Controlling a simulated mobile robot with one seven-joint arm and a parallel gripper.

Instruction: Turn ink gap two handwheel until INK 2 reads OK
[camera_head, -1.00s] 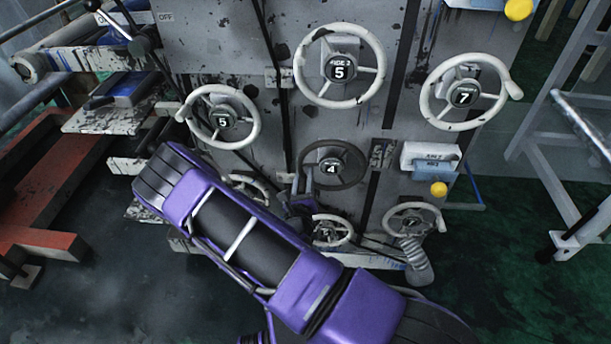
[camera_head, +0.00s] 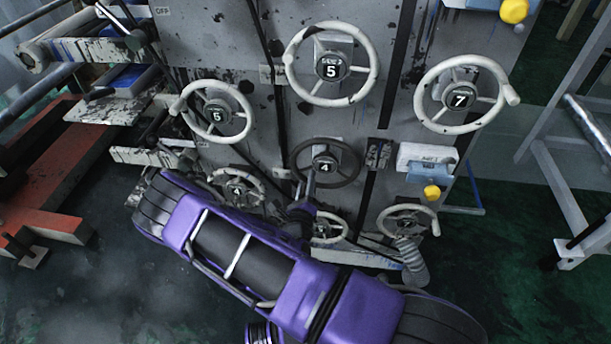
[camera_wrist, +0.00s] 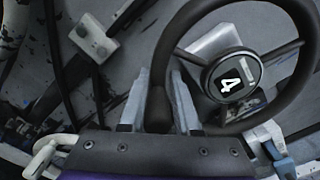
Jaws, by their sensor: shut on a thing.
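A dark handwheel (camera_head: 353,178) with a 4 on its hub sits at the middle of the grey machine panel. The small wording above the 4 is too small to read, so I cannot confirm it is ink gap two. It also shows large in the wrist view (camera_wrist: 181,28). My gripper (camera_wrist: 160,92) is shut on the lower left part of its rim, with one pale finger on each side. In the head view my gripper (camera_head: 309,187) is small and partly hidden by my purple arm. I see no legible INK 2 reading.
Pale handwheels surround it: a 5 above (camera_head: 288,66), another 5 at left (camera_head: 176,105), a 7 at right (camera_head: 420,98), and smaller ones below. A white box (camera_head: 412,152) with a yellow knob (camera_head: 432,192) is at right. A grey frame (camera_head: 563,190) stands farther right.

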